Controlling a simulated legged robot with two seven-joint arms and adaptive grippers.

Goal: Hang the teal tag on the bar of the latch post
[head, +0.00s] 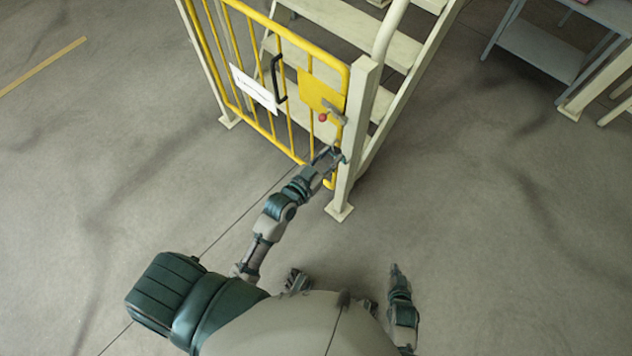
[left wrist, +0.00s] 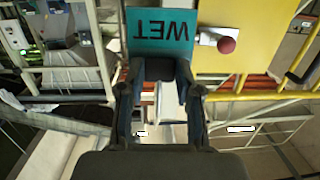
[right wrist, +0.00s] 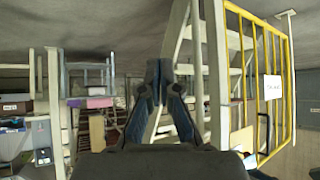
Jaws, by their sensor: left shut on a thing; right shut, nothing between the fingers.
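The teal tag (left wrist: 160,36), with "WET" upside down in the left wrist view, is held by my left gripper (left wrist: 160,72), which is shut on its edge. In the head view my left gripper (head: 332,157) is beside the cream latch post (head: 354,135), below the latch; the tag is hard to make out there. The latch has a red knob (head: 322,117) and a grey bar-like piece (head: 336,111). In the left wrist view the red knob (left wrist: 227,45) is right of the tag, apart from it. My right gripper (head: 395,271) is shut and empty, low over the floor; its fingers also show in the right wrist view (right wrist: 160,78).
The yellow gate (head: 290,95) carries a white sign (head: 253,88), a black handle (head: 278,78) and a yellow plate (head: 316,90). Cream stairs (head: 345,20) rise behind it. A table (head: 540,50) stands at the back right. The floor on both sides is clear.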

